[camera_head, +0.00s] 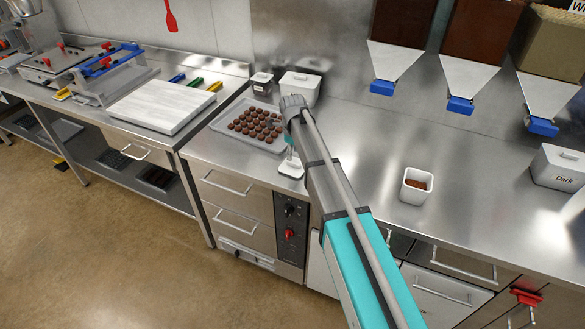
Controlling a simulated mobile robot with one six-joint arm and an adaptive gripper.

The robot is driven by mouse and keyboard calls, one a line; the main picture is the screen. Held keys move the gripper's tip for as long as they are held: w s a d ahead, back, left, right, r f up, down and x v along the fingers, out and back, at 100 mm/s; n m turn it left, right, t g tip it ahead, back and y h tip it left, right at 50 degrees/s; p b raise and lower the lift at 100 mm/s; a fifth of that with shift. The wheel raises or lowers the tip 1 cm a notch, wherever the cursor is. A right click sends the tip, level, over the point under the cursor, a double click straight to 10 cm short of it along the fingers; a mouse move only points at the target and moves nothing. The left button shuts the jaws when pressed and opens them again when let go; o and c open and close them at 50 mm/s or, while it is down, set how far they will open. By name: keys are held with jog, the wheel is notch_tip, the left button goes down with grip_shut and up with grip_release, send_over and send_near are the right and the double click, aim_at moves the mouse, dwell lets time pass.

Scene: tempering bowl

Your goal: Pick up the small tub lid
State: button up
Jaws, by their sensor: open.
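A small white square lid (291,170) lies flat near the front edge of the steel counter, just right of the tray of chocolates. My gripper (289,152) hangs right above the lid, pointing down. It is open and seems empty; its fingers are small in this view, and I cannot tell if they touch the lid. A small white tub (416,193) stands open to the right, with brown contents showing.
A grey tray (223,128) of several round chocolates lies left of my gripper. Behind it stand a small dark-filled container (262,84) and a white lidded tub (301,87). A "Dark" tub (561,169) stands far right. Blue-tipped hoppers (461,104) hang above. Counter around the open tub is clear.

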aim_at(294, 165)
jog(key=shift+w+d+f+b, duration=0.1)
jog(key=shift+f+b, duration=1.05)
jog(key=shift+f, duration=0.1)
jog(key=shift+d+f+b, duration=0.1)
jog(key=shift+f+b, duration=1)
jog(key=shift+f, duration=0.1)
grip_shut()
